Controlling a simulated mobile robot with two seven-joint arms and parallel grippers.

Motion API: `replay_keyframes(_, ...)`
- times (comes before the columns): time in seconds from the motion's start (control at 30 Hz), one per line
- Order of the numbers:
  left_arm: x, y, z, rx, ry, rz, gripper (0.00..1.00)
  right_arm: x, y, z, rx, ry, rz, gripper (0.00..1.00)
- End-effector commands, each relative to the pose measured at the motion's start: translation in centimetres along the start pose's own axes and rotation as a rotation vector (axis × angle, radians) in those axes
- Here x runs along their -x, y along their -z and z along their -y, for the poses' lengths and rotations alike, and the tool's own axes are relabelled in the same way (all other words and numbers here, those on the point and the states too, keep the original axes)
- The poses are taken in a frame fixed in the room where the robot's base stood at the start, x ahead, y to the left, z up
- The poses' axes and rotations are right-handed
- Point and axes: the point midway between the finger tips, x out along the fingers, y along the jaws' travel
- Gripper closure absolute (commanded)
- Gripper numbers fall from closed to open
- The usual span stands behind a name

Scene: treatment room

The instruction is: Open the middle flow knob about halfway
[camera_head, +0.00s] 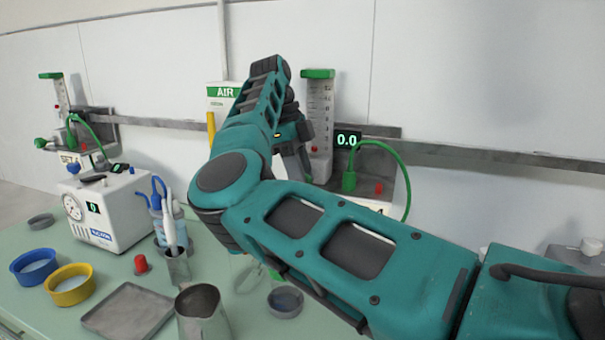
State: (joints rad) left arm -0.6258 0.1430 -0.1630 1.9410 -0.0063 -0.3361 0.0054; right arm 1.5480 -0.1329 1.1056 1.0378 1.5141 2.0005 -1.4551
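A flowmeter (319,115) with a green cap and a clear scaled tube stands on the wall rail right of centre. The small display (347,140) beside it reads 0.0. A second flowmeter (61,98) with a green cap stands at the far left. My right arm reaches in from the right and crosses the middle of the view. Its dark wrist and gripper (294,134) are close to the left side of the nearer flowmeter. The fingers are mostly hidden, and I cannot see whether they touch anything. No middle flow knob can be made out; my arm covers that area. My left gripper is out of view.
A white suction unit (107,209) with a gauge stands on the green counter (216,274). Blue (34,266) and yellow (69,285) bowls, a metal tray (127,311) and a metal jug (202,315) stand in front. A green hose (394,160) loops right of the flowmeter.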

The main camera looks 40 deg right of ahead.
Motion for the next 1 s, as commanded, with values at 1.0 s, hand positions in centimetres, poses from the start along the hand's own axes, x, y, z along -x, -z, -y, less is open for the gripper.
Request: replay_keyframes(1.0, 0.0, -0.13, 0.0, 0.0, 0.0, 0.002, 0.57, -0.53, -0.91, -0.4, 0.008, -0.018, -0.319, 1.0)
